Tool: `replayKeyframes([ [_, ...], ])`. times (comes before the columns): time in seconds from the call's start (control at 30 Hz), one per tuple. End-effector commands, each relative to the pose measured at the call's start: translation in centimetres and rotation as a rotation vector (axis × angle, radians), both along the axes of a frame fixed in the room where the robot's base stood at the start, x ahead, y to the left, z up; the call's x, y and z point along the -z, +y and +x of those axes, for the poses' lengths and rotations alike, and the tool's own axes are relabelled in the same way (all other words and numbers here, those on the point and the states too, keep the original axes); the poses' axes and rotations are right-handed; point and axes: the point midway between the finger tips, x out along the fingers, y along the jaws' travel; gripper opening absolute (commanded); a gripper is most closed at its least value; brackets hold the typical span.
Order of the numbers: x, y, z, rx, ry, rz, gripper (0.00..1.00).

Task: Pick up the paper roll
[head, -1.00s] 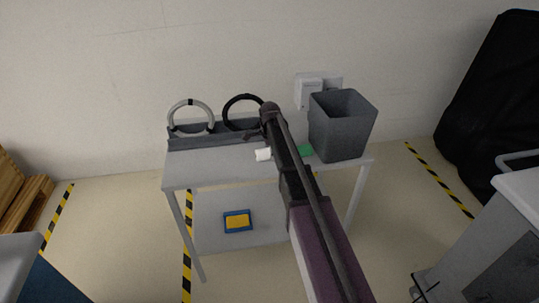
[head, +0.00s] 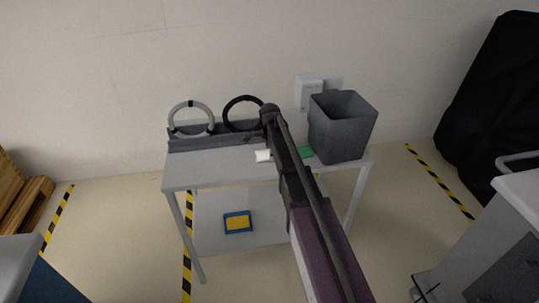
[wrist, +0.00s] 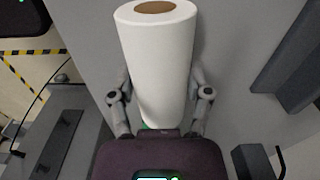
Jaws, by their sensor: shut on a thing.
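The paper roll (wrist: 158,62) is white with a brown core and fills the middle of the wrist view. My gripper (wrist: 160,100) has a finger on each side of it and is shut on it. In the head view, only a small white piece of the roll (head: 263,156) shows beside my arm, over the grey table (head: 215,168). My arm hides the rest of the roll and the fingers there. I cannot tell whether the roll touches the tabletop.
A grey bin (head: 341,128) stands at the table's right end, with a green thing (head: 306,152) beside it. A grey ring (head: 191,118) and a black ring (head: 241,112) stand at the back. The table's left front is clear.

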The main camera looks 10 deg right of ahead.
Motion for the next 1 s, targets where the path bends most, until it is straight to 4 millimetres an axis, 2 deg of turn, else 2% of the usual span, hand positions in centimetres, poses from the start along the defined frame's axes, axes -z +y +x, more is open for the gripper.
replayKeyframes([
  [0.27,-1.4,0.0,0.0,0.0,0.0,0.0,0.09],
  [0.57,-3.9,0.0,0.0,0.001,0.0,0.0,0.08],
  [1.0,-4.4,-2.1,-10.2,0.002,0.0,0.0,0.08],
])
